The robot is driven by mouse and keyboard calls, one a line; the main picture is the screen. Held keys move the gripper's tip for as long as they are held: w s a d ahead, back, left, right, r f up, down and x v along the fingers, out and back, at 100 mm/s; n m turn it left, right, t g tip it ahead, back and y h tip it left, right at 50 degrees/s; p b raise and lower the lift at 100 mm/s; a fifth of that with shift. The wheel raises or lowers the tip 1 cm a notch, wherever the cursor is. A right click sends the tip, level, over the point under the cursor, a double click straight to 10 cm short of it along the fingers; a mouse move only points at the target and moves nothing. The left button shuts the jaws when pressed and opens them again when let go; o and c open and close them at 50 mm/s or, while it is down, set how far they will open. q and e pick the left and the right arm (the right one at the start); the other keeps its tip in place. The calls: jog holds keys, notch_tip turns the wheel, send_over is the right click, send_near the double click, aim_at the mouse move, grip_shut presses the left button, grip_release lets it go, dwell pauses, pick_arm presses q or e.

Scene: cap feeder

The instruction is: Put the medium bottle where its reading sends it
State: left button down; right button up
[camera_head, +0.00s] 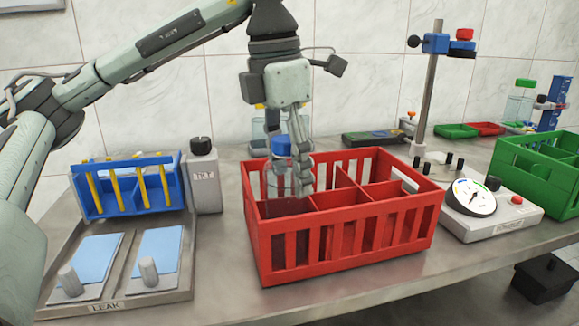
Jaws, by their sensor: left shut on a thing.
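My left gripper (292,180) reaches down from above over the back left part of the red crate (345,250). It is shut on a clear bottle with a blue cap (281,146). The fingers hide much of the bottle, and its lower end is at the crate's left compartment; I cannot tell whether it touches the floor. The crate has dividers, and its visible right compartments look empty. A dial gauge (474,197) stands on a pale tester base (510,224) right of the crate. My right gripper is not in view.
A grey tray marked LEAK (108,306) with blue pads and a blue rack (130,190) stands left. A grey canister marked TILT (203,178) is beside it. A stand post (429,90) and green crate (545,165) are right. A strip of bench front is clear.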

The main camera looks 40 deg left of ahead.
aim_at(288, 138)
pick_arm(q)
jog(key=c, duration=0.5)
grip_release()
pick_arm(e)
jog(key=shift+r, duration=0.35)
pick_arm(q)
jog(key=shift+r, duration=0.15)
jog(key=r, duration=0.6)
jog(key=shift+s+a+r+p, duration=0.1)
jog(key=shift+s+r+p, duration=0.05)
jog(key=shift+s+p, duration=0.2)
jog(key=r+p, duration=0.2)
jog(key=r, duration=0.3)
jog(key=shift+s+a+p, duration=0.2)
jog(key=shift+s+p, duration=0.05)
jog(key=shift+p, duration=0.15)
jog(key=shift+r, duration=0.25)
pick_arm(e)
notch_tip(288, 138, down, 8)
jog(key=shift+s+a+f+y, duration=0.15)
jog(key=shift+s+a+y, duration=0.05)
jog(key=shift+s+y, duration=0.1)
